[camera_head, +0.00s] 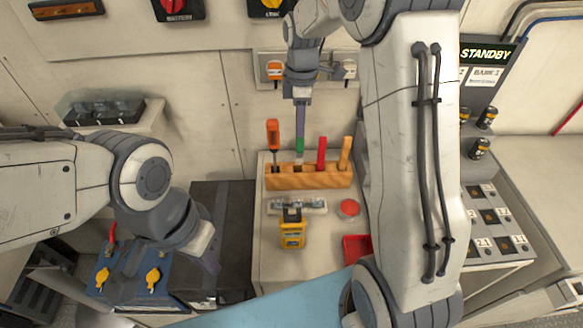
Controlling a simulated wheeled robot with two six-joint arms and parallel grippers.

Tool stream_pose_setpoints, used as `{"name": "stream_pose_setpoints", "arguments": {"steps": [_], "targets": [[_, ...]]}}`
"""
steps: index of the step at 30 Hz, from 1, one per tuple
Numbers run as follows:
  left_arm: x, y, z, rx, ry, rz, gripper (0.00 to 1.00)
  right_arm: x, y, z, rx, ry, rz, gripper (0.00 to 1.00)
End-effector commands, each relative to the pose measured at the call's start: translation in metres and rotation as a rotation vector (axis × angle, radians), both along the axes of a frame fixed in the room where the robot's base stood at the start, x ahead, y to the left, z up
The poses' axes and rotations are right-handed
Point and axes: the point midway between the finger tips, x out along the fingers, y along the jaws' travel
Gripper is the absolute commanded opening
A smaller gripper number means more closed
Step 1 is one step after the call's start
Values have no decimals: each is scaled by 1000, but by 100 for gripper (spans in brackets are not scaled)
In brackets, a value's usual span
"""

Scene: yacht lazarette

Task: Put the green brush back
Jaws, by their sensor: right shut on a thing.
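The green brush (299,145) is upright at the wooden rack (310,180), between an orange-handled tool (273,133) and a red-handled tool (321,150). My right gripper (300,128) points down from above and is shut on the green brush. The brush's lower end meets the rack's top edge in this view; I cannot tell how deep it sits in a slot. A tool with a tan handle (346,150) stands at the rack's right end. My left gripper (211,265) hangs low at the left, apart from the rack; its fingers are too hidden to judge.
In front of the rack are a yellow meter (292,234), a red button (348,208) and a red tray (356,247). A switch panel (493,222) stands at the right, partly behind my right arm.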

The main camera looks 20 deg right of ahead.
Motion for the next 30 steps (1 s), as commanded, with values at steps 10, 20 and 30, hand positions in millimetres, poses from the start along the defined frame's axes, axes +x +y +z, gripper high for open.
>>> {"name": "stream_pose_setpoints", "arguments": {"steps": [10,20,30], "targets": [[0,0,11,0,0,0,0,-2,0,-53,1,6,0,0],[0,0,19,0,0,1,0,-1,0,-92,0,5,0,0],[0,0,18,0,0,1,0,-1,0,-101,0,2,0,38]]}}
